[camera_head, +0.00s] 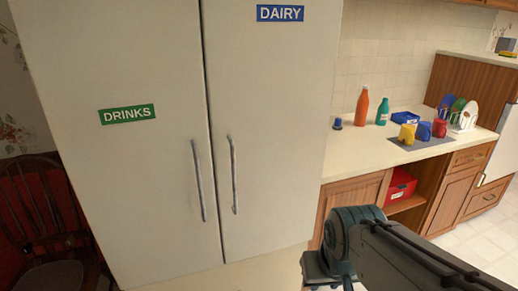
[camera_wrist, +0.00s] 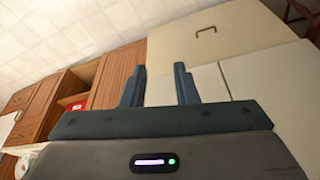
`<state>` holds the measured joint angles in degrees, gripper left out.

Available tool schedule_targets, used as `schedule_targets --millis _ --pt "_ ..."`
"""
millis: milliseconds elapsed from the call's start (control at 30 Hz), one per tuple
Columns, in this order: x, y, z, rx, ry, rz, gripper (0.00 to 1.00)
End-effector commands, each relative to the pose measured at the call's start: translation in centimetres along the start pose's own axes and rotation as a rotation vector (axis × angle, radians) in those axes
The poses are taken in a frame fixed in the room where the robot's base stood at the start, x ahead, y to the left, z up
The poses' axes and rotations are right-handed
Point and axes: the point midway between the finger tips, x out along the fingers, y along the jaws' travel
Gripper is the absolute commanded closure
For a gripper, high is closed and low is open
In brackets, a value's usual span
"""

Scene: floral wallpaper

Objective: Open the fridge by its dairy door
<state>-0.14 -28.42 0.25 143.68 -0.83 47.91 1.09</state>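The fridge shows two tall off-white doors in the head view. The dairy door (camera_head: 268,110) is on the right with a blue DAIRY label (camera_head: 280,13). Its grey bar handle (camera_head: 233,175) stands upright near the seam. The drinks door (camera_head: 120,60) is on the left with a green label (camera_head: 127,114) and its own handle (camera_head: 198,180). Both doors are shut. My gripper (camera_wrist: 159,88) is open and empty in the wrist view, its fingers apart with pale fridge panels beyond. In the head view my wrist is low, right of the dairy handle and apart from it; my fingertips are unclear there.
A counter (camera_head: 350,152) right of the fridge holds an orange bottle (camera_head: 362,107), a teal bottle (camera_head: 382,112), several coloured containers and a dish rack (camera_head: 463,115). A red bin (camera_head: 400,186) sits in an open cabinet. A chair (camera_head: 45,220) stands left of the fridge.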

Motion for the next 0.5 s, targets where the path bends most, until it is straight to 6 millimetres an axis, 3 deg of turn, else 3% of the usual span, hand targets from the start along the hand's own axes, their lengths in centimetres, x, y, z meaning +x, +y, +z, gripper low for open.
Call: schedule_targets --millis 267,500 --pt "2.1 0.0 -8.2 -0.071 0.296 0.042 0.73" --pt "2.6 -2.2 -15.5 -0.163 0.617 -0.002 0.73"
